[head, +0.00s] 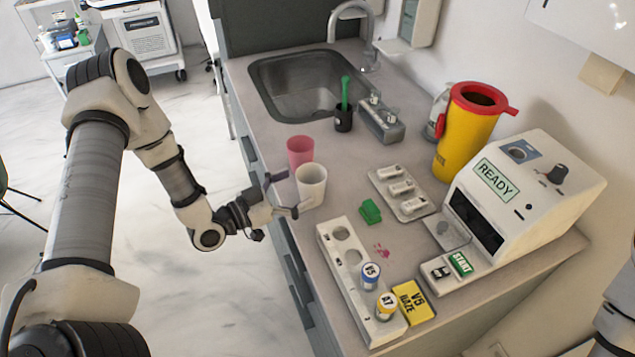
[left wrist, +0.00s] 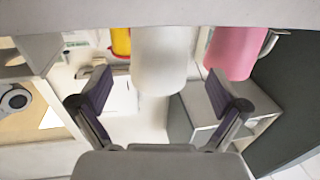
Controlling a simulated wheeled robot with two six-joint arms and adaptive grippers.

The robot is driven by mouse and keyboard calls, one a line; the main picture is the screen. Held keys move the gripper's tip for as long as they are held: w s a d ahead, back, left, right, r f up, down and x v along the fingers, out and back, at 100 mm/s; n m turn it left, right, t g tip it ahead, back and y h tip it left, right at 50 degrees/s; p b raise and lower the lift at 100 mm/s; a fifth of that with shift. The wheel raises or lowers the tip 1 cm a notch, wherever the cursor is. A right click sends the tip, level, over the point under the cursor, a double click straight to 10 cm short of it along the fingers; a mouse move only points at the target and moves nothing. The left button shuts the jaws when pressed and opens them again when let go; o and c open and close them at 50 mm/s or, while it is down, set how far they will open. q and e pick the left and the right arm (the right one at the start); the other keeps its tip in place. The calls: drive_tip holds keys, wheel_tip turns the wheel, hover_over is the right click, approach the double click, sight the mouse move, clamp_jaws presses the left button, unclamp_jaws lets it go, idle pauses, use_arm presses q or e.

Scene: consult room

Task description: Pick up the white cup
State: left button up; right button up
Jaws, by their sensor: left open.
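The white cup (head: 311,184) stands upright on the counter near its left edge. A pink cup (head: 299,151) stands just behind it. My left gripper (head: 284,194) is open at the white cup's left side, its fingers pointing toward the cup. In the left wrist view, the white cup (left wrist: 160,58) shows ahead, between the directions of the two open fingers (left wrist: 160,98), and the pink cup (left wrist: 232,52) is to the right. I cannot tell whether a finger touches the white cup. My right gripper is not in view; only a part of my right arm shows at the right edge.
A white rack (head: 345,262) with two labelled vials stands in front, beside a yellow box (head: 413,302). A green block (head: 370,211) and a pill tray (head: 402,192) lie to the right. A machine (head: 520,200) and a yellow bin (head: 465,135) stand farther right. The sink (head: 262,75) is behind.

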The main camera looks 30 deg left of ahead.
sight(323, 175)
use_arm(q)
drive_tip(key=shift+w+d+r+p, duration=0.3)
drive_tip(key=shift+w+d+p, duration=0.25)
drive_tip(key=shift+w, duration=0.3)
drive_tip(key=shift+x, duration=1.1)
drive_tip(key=shift+w+d+f, duration=0.1)
drive_tip(key=shift+f, duration=0.1)
drive_tip(key=c, duration=0.5)
drive_tip(key=shift+s, duration=0.2)
drive_tip(key=c, duration=0.8)
drive_tip(key=shift+w, duration=0.1)
drive_tip(key=shift+r, duration=0.15)
